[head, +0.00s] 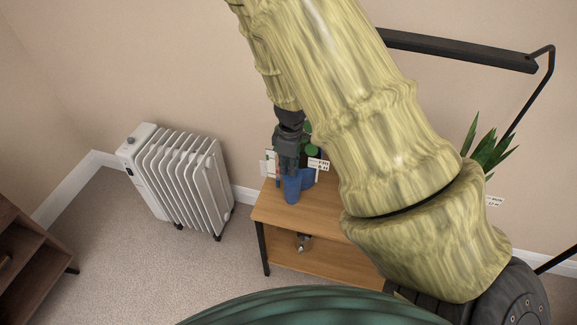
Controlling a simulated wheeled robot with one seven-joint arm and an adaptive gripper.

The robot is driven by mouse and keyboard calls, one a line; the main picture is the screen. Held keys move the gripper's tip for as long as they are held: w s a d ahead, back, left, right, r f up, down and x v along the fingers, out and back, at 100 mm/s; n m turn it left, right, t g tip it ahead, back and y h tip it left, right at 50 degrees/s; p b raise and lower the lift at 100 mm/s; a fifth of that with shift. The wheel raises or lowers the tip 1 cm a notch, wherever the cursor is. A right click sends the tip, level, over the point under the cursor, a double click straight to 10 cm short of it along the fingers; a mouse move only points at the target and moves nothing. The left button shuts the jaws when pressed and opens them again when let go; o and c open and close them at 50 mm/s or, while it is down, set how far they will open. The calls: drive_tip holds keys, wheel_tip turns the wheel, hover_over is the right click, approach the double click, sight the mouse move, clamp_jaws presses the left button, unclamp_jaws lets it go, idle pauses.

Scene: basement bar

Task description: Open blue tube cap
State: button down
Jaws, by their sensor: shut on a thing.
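A blue object (293,189), likely the blue tube, stands on the left end of a wooden table (270,207). A further blue part shows just right of it, and I cannot tell the cap from the body at this size. My gripper (288,172) points down onto the top of the blue object and is shut on it. My arm comes down from the upper middle and covers the right part of the table top.
Potted plants with white tags stand on the table, one leafy plant (485,150) at the right. A white radiator (185,180) stands on the carpet left of the table. A dark metal frame (460,50) rises behind. A brown cabinet (30,255) is at the lower left.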

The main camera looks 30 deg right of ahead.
sight(300, 176)
drive_tip(key=shift+s+b, duration=0.1)
drive_tip(key=shift+b, duration=0.4)
drive_tip(key=t+b, duration=0.1)
drive_tip(key=t+y+b, duration=0.1)
drive_tip(key=b, duration=0.1)
drive_tip(key=shift+s+d+r+y, duration=0.25)
drive_tip(key=shift+s+d+y, duration=0.05)
drive_tip(key=shift+d, duration=0.05)
drive_tip(key=t+y+b, duration=0.1)
drive_tip(key=s+d+t+b, duration=0.1)
drive_tip(key=b, duration=0.1)
drive_tip(key=shift+r+y, duration=0.4)
drive_tip(key=shift+s+d+r+t+y, duration=0.2)
drive_tip(key=shift+s+d+t+y, duration=0.1)
drive_tip(key=shift+s+t+y, duration=0.4)
drive_tip(key=shift+s+d+t+y, duration=0.2)
drive_tip(key=shift+d+t+y, duration=0.1)
drive_tip(key=shift+t+y, duration=0.25)
drive_tip(key=shift+s+d+t+y, duration=0.25)
drive_tip(key=shift+t+y, duration=0.1)
drive_tip(key=shift+t, duration=0.4)
